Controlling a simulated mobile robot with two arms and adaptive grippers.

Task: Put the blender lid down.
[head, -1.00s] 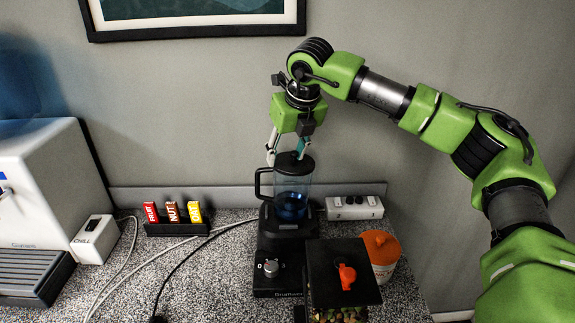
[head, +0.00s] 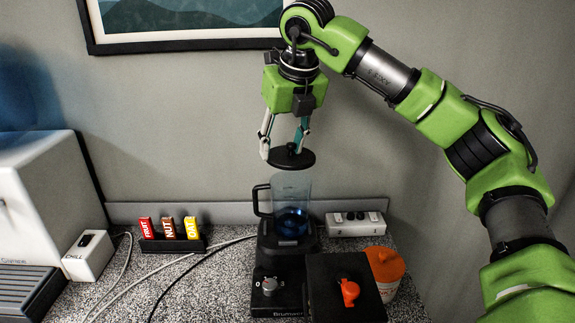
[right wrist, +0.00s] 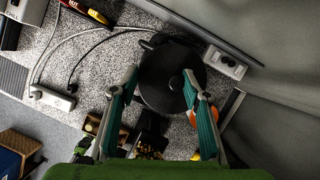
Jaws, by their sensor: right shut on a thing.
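The blender lid (head: 291,159) is a black disc held level in the air, a little above the open top of the blender jar (head: 291,190). My right gripper (head: 284,146) points down and is shut on the lid's top. In the right wrist view the lid (right wrist: 165,90) lies between the fingers of my right gripper (right wrist: 165,78) and hides most of the jar. The clear jar has a black handle on its left and blue at its bottom. It stands on the black blender base (head: 276,285). My left gripper is not in view.
A power strip (head: 355,224) lies behind. Snack bars (head: 168,229) in a rack and cables are on the left. Bare speckled counter (head: 215,275) shows left of the base.

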